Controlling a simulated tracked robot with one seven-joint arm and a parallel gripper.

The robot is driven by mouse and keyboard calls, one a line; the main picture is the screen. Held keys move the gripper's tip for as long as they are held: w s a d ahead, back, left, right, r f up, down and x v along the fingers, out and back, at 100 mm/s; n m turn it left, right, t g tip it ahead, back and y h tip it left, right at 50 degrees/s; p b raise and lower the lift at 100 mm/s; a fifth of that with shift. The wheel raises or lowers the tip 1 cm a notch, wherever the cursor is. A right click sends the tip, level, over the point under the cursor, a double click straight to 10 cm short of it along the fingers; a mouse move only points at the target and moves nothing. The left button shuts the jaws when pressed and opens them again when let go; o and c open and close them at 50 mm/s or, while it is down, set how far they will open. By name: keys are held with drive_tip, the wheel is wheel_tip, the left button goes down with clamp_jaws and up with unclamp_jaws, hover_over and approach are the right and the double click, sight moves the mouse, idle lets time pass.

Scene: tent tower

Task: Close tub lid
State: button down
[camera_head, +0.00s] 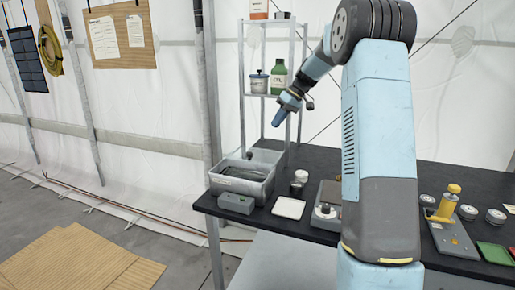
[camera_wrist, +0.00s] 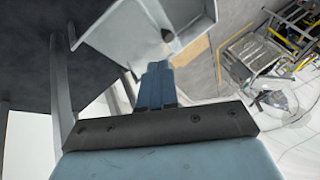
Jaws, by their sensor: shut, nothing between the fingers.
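A grey tub (camera_head: 242,184) stands at the left end of the dark table, with its inside looking dark from above. A grey panel (camera_head: 264,156) shows along its back edge; I cannot tell for sure whether it is the raised lid. My gripper (camera_head: 277,121) is above and a little right of the tub, apart from it, pointing down and left. In the wrist view my blue fingers (camera_wrist: 157,68) are together and empty. A grey box-like part (camera_wrist: 145,32) with a small dark round piece (camera_wrist: 171,41) lies beyond the fingertips.
A small grey box (camera_head: 236,203) sits in front of the tub. A white tray (camera_head: 288,208) and a round jar (camera_head: 299,178) are to its right. A shelf rack (camera_head: 243,75) with a green bottle (camera_head: 279,77) stands behind. The air above the tub looks clear.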

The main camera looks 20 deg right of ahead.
drive_tip(key=w+d+f, duration=0.2)
drive_tip(key=w+f, duration=0.1)
drive_tip(key=w, duration=0.1)
drive_tip(key=y, duration=0.1)
approach(259, 157)
drive_tip(key=shift+n, duration=0.4)
drive_tip(key=w+a+f, duration=0.2)
drive_tip(key=f, duration=0.1)
drive_tip(key=shift+w+a, duration=0.35)
drive_tip(key=shift+w, duration=0.05)
drive_tip(key=a, duration=0.1)
drive_tip(key=s+a, duration=0.1)
drive_tip(key=shift+s+a, duration=0.25)
drive_tip(key=shift+a, duration=0.05)
drive_tip(key=shift+s+a+f, duration=0.1)
drive_tip(key=shift+s+a, duration=0.1)
drive_tip(key=shift+a, duration=0.3)
